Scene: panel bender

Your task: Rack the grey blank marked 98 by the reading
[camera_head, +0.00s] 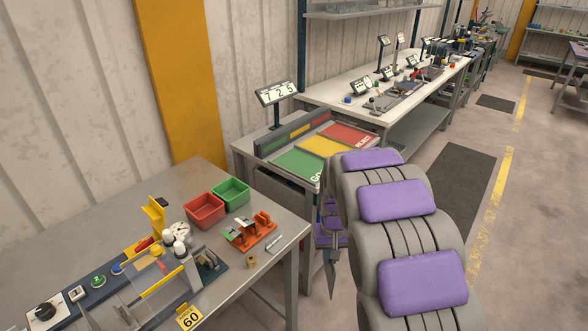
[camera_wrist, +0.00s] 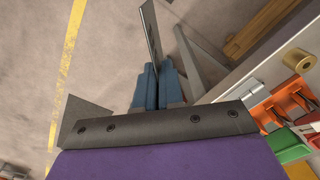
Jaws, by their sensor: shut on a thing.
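My gripper (camera_wrist: 152,86) shows blue fingers in the wrist view, shut on a thin grey blank (camera_wrist: 151,38) seen nearly edge-on. No 98 can be read on it. In the head view my arm hides most of the gripper; a narrow grey pointed shape (camera_head: 332,268) hangs beside the bench edge, and I cannot tell if it is the blank. A display (camera_head: 277,92) reads 7 2 5. Below it, on a small stand, lie a green GO zone (camera_head: 298,164), a yellow zone (camera_head: 325,146) and a red REJECT zone (camera_head: 347,135).
The near bench (camera_head: 120,212) carries a bender (camera_head: 160,272), a red bin (camera_head: 204,210), a green bin (camera_head: 231,193), an orange holder (camera_head: 250,232), a brass cylinder (camera_head: 251,262) and a yellow 60 tag (camera_head: 190,317). A long white bench (camera_head: 330,92) stands behind. The floor at right is open.

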